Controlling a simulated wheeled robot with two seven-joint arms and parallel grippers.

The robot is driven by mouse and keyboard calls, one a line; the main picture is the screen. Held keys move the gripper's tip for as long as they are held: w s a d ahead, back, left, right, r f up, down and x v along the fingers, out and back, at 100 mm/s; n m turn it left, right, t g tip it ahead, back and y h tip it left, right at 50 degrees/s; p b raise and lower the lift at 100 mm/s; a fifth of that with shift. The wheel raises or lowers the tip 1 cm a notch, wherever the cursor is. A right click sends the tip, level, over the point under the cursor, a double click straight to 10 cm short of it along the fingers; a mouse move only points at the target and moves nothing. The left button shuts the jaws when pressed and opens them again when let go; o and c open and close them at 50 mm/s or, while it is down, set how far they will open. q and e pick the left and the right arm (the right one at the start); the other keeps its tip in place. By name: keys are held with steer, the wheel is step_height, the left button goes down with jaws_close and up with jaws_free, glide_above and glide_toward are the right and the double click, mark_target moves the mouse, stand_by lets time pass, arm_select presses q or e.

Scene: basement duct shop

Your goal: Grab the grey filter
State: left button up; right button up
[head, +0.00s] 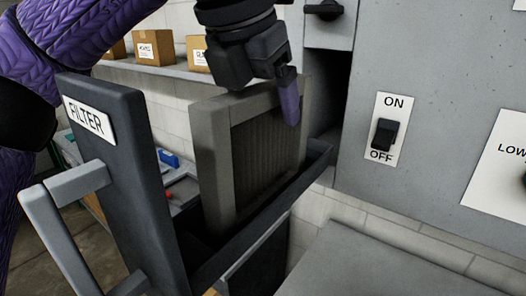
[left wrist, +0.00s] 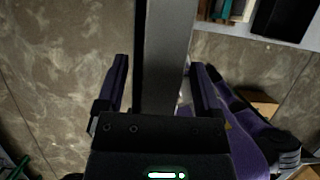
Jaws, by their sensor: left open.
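The grey filter (head: 215,165), a square frame with a dark pleated core, stands upright in the pulled-out drawer (head: 265,225) with the FILTER label on its front. My left gripper (head: 270,97) is over the filter's top edge, pointing down and open. One purple finger shows on the pleated side; the other is hidden in the head view. In the left wrist view, the filter's frame (left wrist: 167,60) runs between the two spread fingers of the left gripper (left wrist: 160,68), with gaps visible beside it.
The drawer front (head: 115,170) with its handle (head: 65,240) stands out at the left. A grey cabinet (head: 430,60) with an ON/OFF switch (head: 385,135) is at the right. Cardboard boxes (head: 153,47) sit on a ledge behind.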

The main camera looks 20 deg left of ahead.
arm_select(q)
jaws_close()
stand_by(0.3)
steer(key=shift+r, duration=0.1)
